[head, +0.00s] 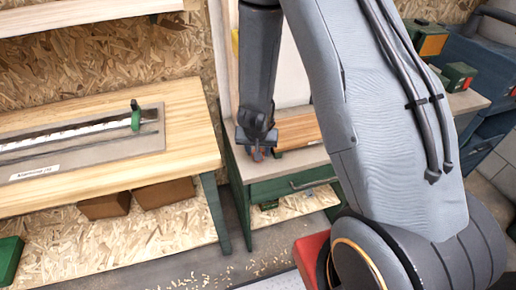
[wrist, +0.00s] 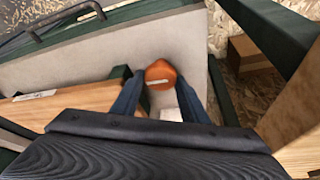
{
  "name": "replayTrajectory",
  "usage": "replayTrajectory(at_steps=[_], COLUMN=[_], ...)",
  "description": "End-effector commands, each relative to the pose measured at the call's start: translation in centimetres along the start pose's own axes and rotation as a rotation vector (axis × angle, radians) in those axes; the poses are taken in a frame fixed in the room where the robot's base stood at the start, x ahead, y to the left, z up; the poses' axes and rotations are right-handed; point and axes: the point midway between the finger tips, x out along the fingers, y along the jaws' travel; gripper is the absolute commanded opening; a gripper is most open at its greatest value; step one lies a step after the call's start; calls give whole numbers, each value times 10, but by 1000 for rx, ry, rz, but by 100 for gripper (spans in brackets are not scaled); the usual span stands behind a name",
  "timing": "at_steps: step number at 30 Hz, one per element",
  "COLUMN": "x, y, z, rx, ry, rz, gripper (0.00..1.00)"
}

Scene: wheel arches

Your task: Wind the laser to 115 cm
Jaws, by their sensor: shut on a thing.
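My gripper (head: 257,150) points down over the grey top of the middle cabinet. In the wrist view its two blue fingers (wrist: 159,86) are closed on the sides of an orange rounded knob (wrist: 160,71) with a pale mark. In the head view only a small reddish bit of the knob shows under the gripper. A long scale board (head: 80,142) with a white strip and a label lies on the left wooden bench. A green slider (head: 135,120) with a dark top stands near its right end. The scale's figures are too small to read.
The left bench (head: 188,130) ends just left of the cabinet (head: 285,187), with a narrow gap between them. A wooden block (head: 297,131) lies on the cabinet top beside my gripper. Brown boxes (head: 165,192) sit on the bench's lower shelf. The cabinet has a drawer handle (head: 315,184).

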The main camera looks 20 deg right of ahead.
Motion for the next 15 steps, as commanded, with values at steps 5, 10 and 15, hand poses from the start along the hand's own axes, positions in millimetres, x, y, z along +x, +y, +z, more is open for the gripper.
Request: replayTrajectory(at_steps=[5,10,15], x=[0,0,0], y=[-1,-1,0], z=[-1,-1,0], rx=[0,0,1], ry=[2,1,1], rz=[-1,-1,0], gripper=[18,48,48])
